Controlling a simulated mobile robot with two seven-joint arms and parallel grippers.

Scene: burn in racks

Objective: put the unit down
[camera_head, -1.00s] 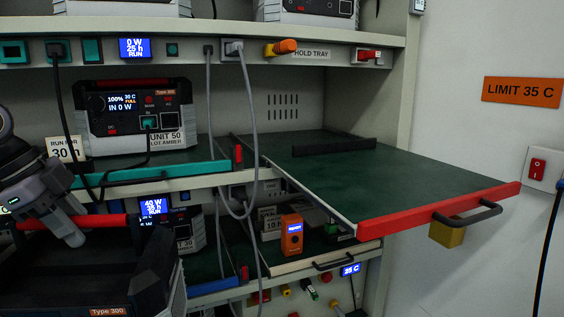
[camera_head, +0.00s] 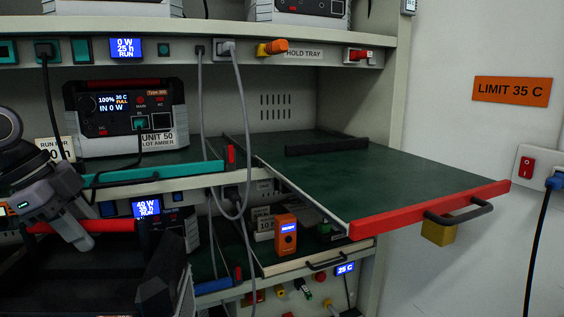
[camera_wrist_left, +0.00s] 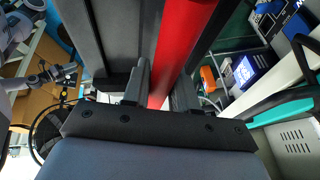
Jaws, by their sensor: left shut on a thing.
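The unit (camera_head: 95,275) is a dark case with a red handle bar, low at the left of the head view and cut off by the picture's edge. My left gripper (camera_head: 82,228) is shut on its red handle (camera_wrist_left: 180,50), which runs between the two fingers (camera_wrist_left: 158,95) in the left wrist view. The hold tray (camera_head: 365,185) is pulled out of the rack to the right, with a green surface, a red front edge and a black handle. A dark bar lies across its back part. The rest of the tray is bare.
Unit 50 (camera_head: 128,115) stands on the shelf behind the held unit. Grey cables (camera_head: 243,120) hang down beside the tray's left edge. An orange meter (camera_head: 286,234) sits on the lower shelf. A yellow block (camera_head: 438,232) is under the tray's front. A wall switch (camera_head: 526,168) is at right.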

